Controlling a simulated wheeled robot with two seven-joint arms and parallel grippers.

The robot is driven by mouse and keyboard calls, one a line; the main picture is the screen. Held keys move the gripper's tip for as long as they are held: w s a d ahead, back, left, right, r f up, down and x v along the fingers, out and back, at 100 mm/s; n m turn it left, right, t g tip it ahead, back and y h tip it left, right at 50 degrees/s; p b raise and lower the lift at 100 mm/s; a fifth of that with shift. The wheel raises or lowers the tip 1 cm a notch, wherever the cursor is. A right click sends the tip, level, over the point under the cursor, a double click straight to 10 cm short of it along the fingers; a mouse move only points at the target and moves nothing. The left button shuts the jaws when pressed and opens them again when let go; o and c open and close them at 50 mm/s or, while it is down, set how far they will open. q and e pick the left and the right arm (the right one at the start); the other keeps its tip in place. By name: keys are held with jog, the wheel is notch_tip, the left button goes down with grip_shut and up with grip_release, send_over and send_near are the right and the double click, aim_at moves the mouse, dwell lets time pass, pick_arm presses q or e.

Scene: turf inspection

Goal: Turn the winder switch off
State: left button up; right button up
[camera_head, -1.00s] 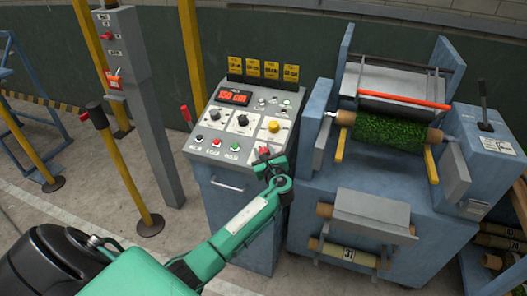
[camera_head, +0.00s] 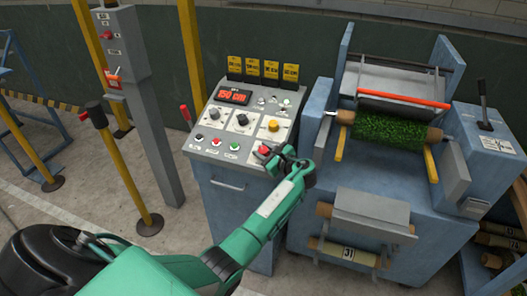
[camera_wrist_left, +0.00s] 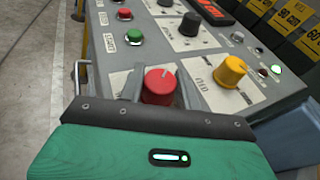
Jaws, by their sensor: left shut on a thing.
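A red rotary knob (camera_head: 264,150) sits at the lower right of the control panel (camera_head: 205,151); I take it to be the winder switch, though its label is not readable. In the left wrist view the red knob (camera_wrist_left: 160,86) stands between the dark fingers, its pale pointer mark toward the upper right. My left gripper (camera_head: 270,155) reaches it from the right and is shut on it. Its fingers and wrist hide part of the knob and the panel around it. My right gripper is not in view.
A yellow knob (camera_wrist_left: 229,72) stands close beside the red one. Black knobs (camera_head: 242,119) and small red and green buttons (camera_head: 235,146) are on the same panel. The blue turf machine (camera_head: 330,180) stands right of the panel. A grey post (camera_head: 155,130) stands to the left.

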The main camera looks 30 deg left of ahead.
pick_arm(q)
jog(key=o, duration=1)
jog(key=shift+c, duration=0.2)
jog(key=b+v, duration=0.3)
jog(key=v, duration=1)
jog(key=shift+d, duration=0.35)
